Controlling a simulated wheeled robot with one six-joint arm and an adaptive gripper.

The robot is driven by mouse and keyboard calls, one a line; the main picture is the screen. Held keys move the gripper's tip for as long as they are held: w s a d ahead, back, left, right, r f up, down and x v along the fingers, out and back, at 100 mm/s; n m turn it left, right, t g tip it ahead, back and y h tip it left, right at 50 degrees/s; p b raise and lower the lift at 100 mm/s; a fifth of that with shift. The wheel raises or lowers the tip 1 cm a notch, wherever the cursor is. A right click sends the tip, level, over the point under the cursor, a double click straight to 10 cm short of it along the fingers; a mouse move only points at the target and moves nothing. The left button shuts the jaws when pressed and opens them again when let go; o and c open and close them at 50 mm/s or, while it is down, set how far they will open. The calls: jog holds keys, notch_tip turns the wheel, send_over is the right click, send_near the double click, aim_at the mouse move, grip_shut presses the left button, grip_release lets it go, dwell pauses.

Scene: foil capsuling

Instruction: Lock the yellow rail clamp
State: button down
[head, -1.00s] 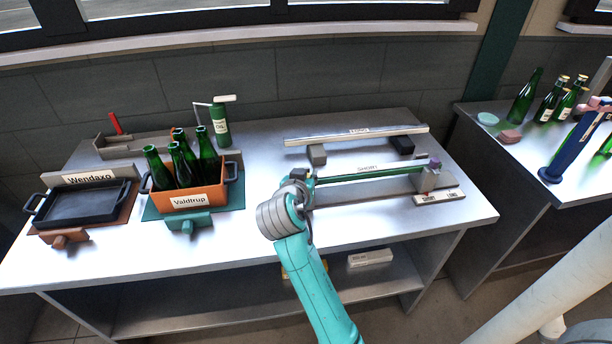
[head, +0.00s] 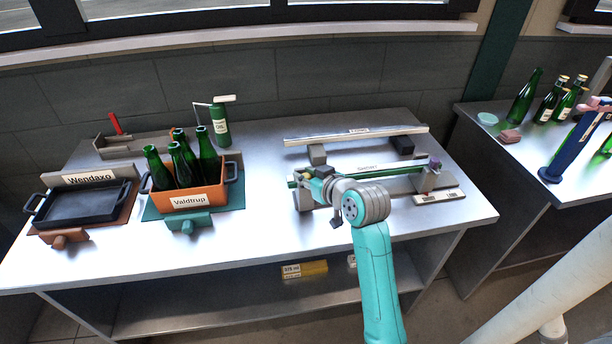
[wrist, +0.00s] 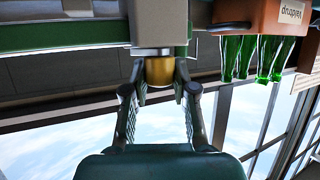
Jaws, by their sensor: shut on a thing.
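The yellow rail clamp (wrist: 160,71) shows in the wrist view as a short yellow knob under a pale grey block (wrist: 158,22) on the green rail (wrist: 60,38). My gripper (wrist: 160,88) has its two fingertips closed against the sides of the knob. In the head view, my gripper (head: 313,172) is at the left part of the green rail (head: 400,169), which lies along the grey fixture on the table. My gripper and wrist hide the clamp there, and I cannot tell the clamp's lock state.
An orange crate (head: 178,203) of green bottles and a black tray (head: 78,203) stand to the left. A silver rail (head: 355,134) lies behind the fixture. A yellow box (head: 305,269) sits on the lower shelf. The front middle of the table is clear.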

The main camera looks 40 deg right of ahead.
jog(key=n+y, duration=0.5)
jog(key=y, duration=0.1)
jog(key=shift+d+n+g+y, duration=0.1)
jog(key=shift+n+g+y, duration=0.2)
jog(key=shift+n+y, duration=0.1)
jog(key=shift+f, duration=0.1)
jog(key=c, duration=0.9)
grip_release()
jog(key=v, duration=1.2)
jog(key=shift+d, duration=0.1)
